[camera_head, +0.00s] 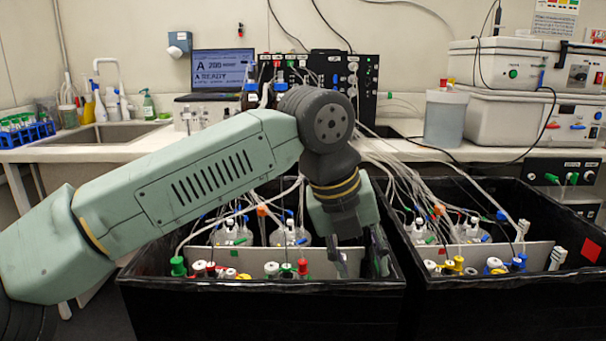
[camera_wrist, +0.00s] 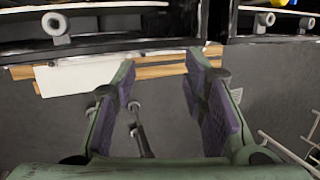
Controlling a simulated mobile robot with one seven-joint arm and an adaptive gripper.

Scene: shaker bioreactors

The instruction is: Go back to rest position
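My gripper (camera_head: 360,262) hangs at the end of my green arm in the head view, pointing down over the right part of the left black box. Its fingertips are near the box's front wall. In the wrist view my gripper (camera_wrist: 160,85) has its two purple-padded fingers spread apart, with nothing held between them. The left black box (camera_head: 260,300) holds several clear vessels with tubes and coloured caps. My arm hides part of the box's back and left side.
A second black box (camera_head: 500,305) with similar vessels (camera_head: 470,232) stands close on the right. Many thin tubes (camera_head: 400,170) run from the boxes to the bench behind. The bench carries a laptop (camera_head: 222,68), a black control unit (camera_head: 365,75) and stacked white machines (camera_head: 520,115).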

